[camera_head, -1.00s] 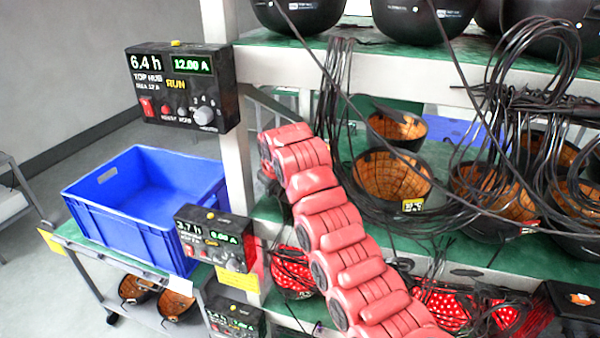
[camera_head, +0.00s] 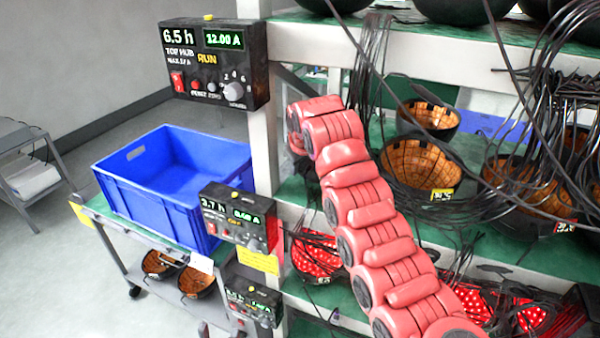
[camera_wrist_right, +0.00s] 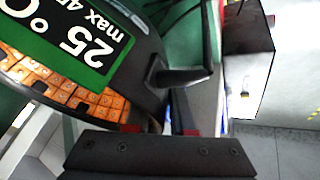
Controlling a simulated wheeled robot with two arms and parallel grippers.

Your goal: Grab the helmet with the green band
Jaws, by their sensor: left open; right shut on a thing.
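In the right wrist view a dark helmet (camera_wrist_right: 140,65) with an orange gridded inside fills the upper left. Its green band (camera_wrist_right: 75,38) carries white text reading 25° and max. My right gripper (camera_wrist_right: 162,128) is shut on this helmet at its rim; the exact contact is partly hidden by the dark finger parts. In the head view a red segmented arm of mine crosses in front of the rack, and its gripper end is hidden behind it near the rack post. I cannot make out the green-band helmet there. My left gripper is not in view.
Helmets with orange insides (camera_head: 422,172) and many black cables (camera_head: 560,100) crowd the middle shelf. A hub box (camera_head: 215,65) hangs on the rack post (camera_head: 266,150). Smaller control boxes (camera_head: 240,215) sit below.

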